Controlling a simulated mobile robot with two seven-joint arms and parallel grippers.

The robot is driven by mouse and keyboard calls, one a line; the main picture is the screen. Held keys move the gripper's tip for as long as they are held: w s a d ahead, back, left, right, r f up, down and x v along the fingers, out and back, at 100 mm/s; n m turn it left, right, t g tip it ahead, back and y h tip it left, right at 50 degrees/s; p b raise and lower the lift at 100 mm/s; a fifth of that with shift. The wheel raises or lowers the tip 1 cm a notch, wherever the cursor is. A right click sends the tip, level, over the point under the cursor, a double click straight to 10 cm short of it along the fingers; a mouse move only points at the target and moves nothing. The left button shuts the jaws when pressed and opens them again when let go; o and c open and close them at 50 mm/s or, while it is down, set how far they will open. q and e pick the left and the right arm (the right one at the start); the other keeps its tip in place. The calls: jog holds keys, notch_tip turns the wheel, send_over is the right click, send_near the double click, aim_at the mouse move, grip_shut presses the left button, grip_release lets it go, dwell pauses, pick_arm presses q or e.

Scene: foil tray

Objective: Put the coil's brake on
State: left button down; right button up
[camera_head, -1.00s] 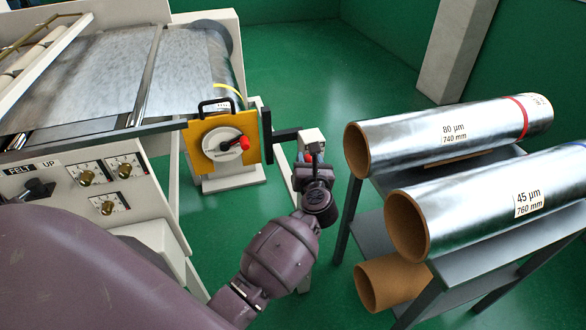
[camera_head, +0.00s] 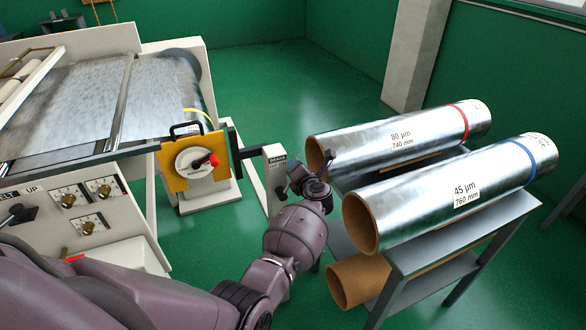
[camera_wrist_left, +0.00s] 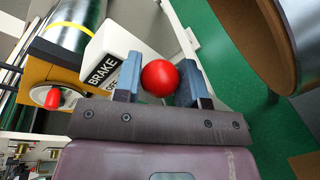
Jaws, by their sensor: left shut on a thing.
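The brake's white box (camera_head: 273,153) stands on a post to the right of the coil, joined to the machine by a dark arm. In the left wrist view the box (camera_wrist_left: 110,52) reads BRAKE; a second label is partly covered by a finger. A round red knob (camera_wrist_left: 160,77) sits between the two blue-grey fingers. My left gripper (camera_head: 300,180) is shut on this knob, right of the box. The knob and its lever are hidden in the head view. The yellow plate (camera_head: 178,180) with a dial and red handle (camera_head: 209,160) covers the coil's end. My right gripper is not in view.
A grey rack (camera_head: 432,262) on the right carries two foil rolls, 80 µm (camera_head: 400,138) and 45 µm (camera_head: 450,195), close beside my left gripper. A bare brown core (camera_head: 352,280) lies lower. The control panel (camera_head: 85,210) is at left.

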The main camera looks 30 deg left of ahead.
pick_arm(q)
jog(key=shift+w+d+f+m, duration=0.25)
jog(key=shift+w+d+m, duration=0.05)
jog(key=shift+w+d, duration=0.05)
jog(key=shift+w+d+f+m+g, duration=0.1)
jog(key=shift+m+g, duration=0.2)
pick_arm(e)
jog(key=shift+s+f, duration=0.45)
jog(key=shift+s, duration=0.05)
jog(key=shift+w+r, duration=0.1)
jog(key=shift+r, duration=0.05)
pick_arm(q)
jog(key=c, duration=0.7)
grip_release()
jog(key=shift+f, duration=0.1)
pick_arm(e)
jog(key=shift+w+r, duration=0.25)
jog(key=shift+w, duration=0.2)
